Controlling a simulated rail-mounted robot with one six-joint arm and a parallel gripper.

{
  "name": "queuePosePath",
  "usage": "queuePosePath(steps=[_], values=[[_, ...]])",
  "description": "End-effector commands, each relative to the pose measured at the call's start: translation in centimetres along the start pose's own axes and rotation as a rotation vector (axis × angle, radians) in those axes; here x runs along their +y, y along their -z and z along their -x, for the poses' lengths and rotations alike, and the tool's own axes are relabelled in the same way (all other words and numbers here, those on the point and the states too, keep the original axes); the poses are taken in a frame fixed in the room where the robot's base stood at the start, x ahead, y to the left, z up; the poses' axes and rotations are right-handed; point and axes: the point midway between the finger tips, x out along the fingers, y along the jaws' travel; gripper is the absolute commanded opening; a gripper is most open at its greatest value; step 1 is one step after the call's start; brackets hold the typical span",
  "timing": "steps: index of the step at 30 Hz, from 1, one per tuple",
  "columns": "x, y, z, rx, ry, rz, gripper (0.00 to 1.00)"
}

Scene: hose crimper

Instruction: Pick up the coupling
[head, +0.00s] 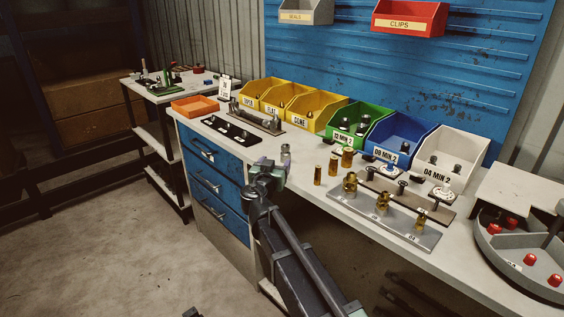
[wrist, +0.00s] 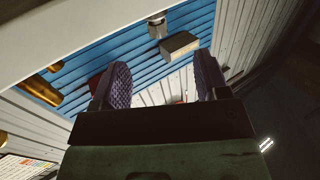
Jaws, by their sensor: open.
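A small silver fitting, which looks like the coupling (head: 286,152), stands upright on the bench near its front edge. In the wrist view, which is upside down, the coupling (wrist: 157,26) hangs from the pale bench at the top, beyond the fingers and roughly between them. My gripper (head: 268,168) is at the bench's front edge, just in front of the coupling and partly overlapping it in the head view. In the wrist view my gripper (wrist: 163,78) has its two ridged purple-grey fingers spread wide with nothing between them.
Brass sleeves (head: 318,175) stand to the right of the coupling. A grey plate with brass fittings (head: 410,232) lies further right. Yellow bins (head: 300,110), a green bin (head: 366,120) and a blue bin (head: 400,137) line the back. A black strip (head: 228,131) lies left.

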Motion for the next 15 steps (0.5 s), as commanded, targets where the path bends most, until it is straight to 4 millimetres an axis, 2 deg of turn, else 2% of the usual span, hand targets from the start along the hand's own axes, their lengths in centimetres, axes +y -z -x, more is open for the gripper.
queuePosePath(steps=[5, 12, 15], values=[[0.0, 0.1, -1.1, -0.001, -0.001, -0.003, 0.68], [0.0, 0.1, -5.5, -0.002, -0.002, -0.002, 0.68], [0.1, 0.1, -5.7, -0.002, -0.001, -0.002, 0.68]])
